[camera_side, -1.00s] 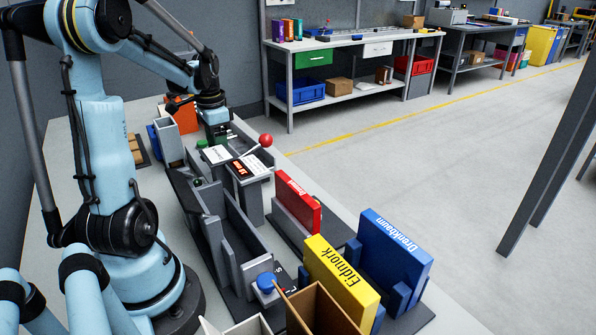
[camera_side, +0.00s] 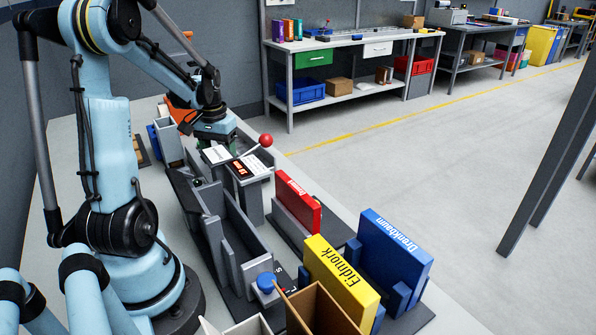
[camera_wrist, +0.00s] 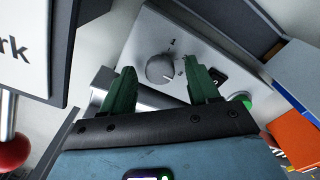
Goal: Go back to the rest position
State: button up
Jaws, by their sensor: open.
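My gripper (camera_wrist: 163,88) has two green fingers, spread apart with nothing held between them. In the wrist view a round silver knob (camera_wrist: 160,68) on a light grey panel (camera_wrist: 185,35) lies beyond the gap between the fingertips. A green button (camera_wrist: 243,98) shows just right of the right finger. In the side view my wrist hangs over the far end of the bench, behind the small panels; the fingers are hidden there.
A red ball-topped lever (camera_side: 265,140) stands close to my wrist, by a box with a lit display (camera_side: 240,169). Red (camera_side: 299,199), yellow (camera_side: 340,285) and blue (camera_side: 394,245) upright boxes stand nearer the camera.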

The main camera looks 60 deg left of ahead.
jog(key=shift+n, duration=0.5)
jog(key=shift+r, duration=4)
